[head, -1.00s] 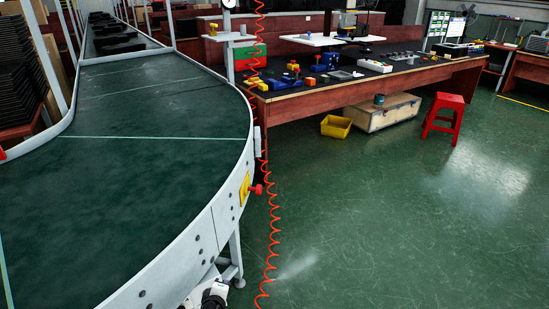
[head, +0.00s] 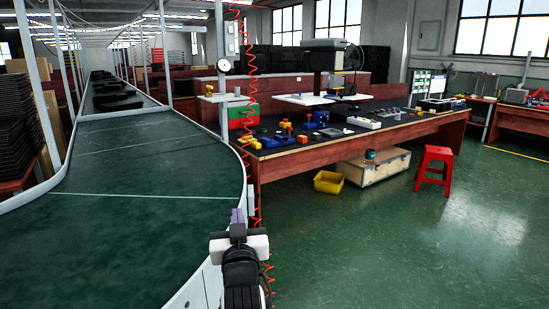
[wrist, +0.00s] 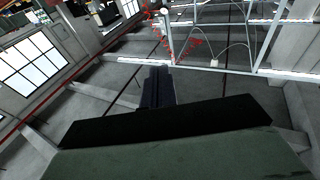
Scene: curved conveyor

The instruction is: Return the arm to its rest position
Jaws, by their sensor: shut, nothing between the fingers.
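My gripper (head: 238,213) points upward in the lower middle of the head view, at the end of my black and white arm. Its narrow fingers are together with nothing between them. It stands in front of the outer side of the curved conveyor (head: 135,215) in the picture, and the gap between them is hard to judge. In the wrist view the dark fingers (wrist: 155,88) point away from the camera toward the ceiling and windows.
A wooden workbench (head: 360,145) with small coloured parts stands behind and right of the gripper. A red coiled hose (head: 247,100) hangs near it. A yellow bin (head: 328,182), a wooden crate (head: 375,173) and a red stool (head: 434,168) stand on the floor. Open floor lies at right.

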